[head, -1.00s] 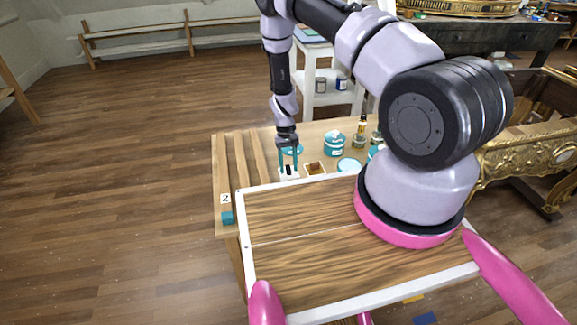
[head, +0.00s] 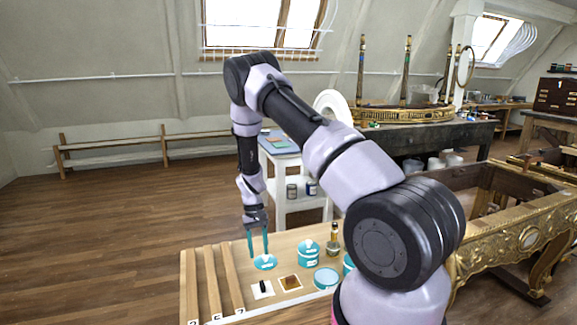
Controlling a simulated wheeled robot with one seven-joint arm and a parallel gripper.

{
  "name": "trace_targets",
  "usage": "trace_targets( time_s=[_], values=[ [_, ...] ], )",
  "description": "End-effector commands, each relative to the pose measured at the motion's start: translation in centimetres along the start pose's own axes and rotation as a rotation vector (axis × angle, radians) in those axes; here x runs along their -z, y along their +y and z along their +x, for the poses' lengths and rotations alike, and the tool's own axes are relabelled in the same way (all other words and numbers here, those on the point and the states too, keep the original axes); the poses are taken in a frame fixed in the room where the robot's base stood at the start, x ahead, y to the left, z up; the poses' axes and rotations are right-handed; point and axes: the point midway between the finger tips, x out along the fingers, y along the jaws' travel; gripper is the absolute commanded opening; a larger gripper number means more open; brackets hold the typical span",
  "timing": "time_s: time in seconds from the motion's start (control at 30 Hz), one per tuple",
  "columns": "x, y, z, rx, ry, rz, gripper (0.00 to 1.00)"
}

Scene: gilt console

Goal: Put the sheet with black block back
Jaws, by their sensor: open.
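The sheet with the black block (head: 263,290) is a small white square with a dark upright bar on it. It lies flat on the wooden bench top (head: 240,262), right of the slatted rack. My gripper (head: 258,249) has two teal fingers pointing down, spread apart with nothing between them. The sheet is clear of the fingers. How high the fingertips are above the bench is hard to tell.
A second sheet with a brown patch (head: 290,283) lies right of the first. Teal tins (head: 308,253) and a brown bottle (head: 333,240) stand behind. Wooden slats (head: 211,283) with number tags line the bench's left side. My arm hides the bench's right part.

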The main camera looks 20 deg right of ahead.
Motion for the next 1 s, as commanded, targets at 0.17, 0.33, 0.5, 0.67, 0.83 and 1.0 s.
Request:
trace_targets(
  time_s=[0.17, 0.33, 0.5, 0.67, 0.83, 1.0],
  values=[
    [-0.4, -0.1, -5.9, 0.041, 0.06, 0.03, 0.48],
    [-2.8, 0.1, -15.9, 0.113, 0.163, 0.08, 0.48],
    [-7.1, 1.0, -24.9, 0.179, 0.27, 0.126, 0.48],
    [-12.3, 2.0, -31.8, 0.231, 0.373, 0.164, 0.48],
    [-18.8, 3.2, -37.2, 0.276, 0.486, 0.2, 0.48],
    [-25.6, 4.3, -40.6, 0.308, 0.601, 0.234, 0.48]
  ],
)
